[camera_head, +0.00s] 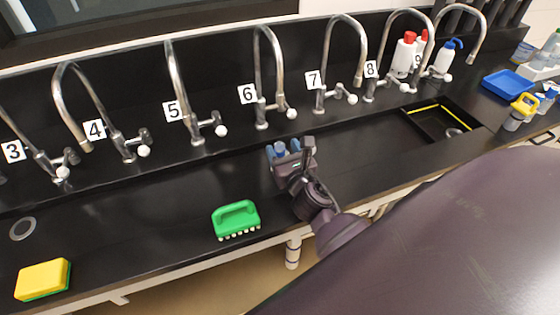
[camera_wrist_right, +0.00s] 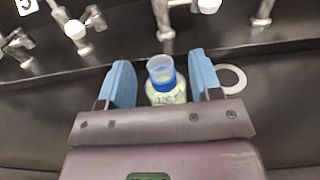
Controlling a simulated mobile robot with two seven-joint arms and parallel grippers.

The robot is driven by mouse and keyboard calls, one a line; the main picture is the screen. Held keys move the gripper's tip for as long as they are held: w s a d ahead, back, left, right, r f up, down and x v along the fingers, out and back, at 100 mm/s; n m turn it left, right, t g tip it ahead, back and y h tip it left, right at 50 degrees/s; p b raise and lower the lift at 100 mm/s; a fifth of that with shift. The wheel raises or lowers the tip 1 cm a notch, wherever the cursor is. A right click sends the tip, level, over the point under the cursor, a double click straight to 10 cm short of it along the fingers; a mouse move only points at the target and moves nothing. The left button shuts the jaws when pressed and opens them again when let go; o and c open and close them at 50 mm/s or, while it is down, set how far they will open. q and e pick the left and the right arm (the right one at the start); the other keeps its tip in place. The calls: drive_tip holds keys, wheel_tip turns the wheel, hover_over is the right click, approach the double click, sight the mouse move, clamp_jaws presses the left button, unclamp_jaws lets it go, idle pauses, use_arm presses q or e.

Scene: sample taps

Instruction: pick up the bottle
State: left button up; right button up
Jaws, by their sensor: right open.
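The bottle (camera_wrist_right: 166,92) shows in the right wrist view, with a clear upper part, a blue collar and a pale body with blue writing. My right gripper (camera_wrist_right: 163,82) is open, with one blue finger on each side of the bottle and a gap on both sides. The lower part of the bottle is hidden behind the gripper's palm edge. In the head view my right gripper (camera_head: 283,151) is over the black bench in front of the taps, and it mostly hides the bottle. My left gripper is not in view.
Numbered taps stand along the back, including tap 6 (camera_head: 263,95) and tap 7 (camera_head: 325,92). A green brush (camera_head: 237,218) and a yellow sponge (camera_head: 43,279) lie on the bench to the left. A sink (camera_head: 438,122) and a blue tray (camera_head: 505,84) are at right.

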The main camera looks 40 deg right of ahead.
drive_tip(key=shift+f+x, duration=0.15)
drive_tip(key=shift+x, duration=0.95)
drive_tip(key=shift+f+x, duration=0.15)
drive_tip(key=shift+x, duration=0.95)
clamp_jaws()
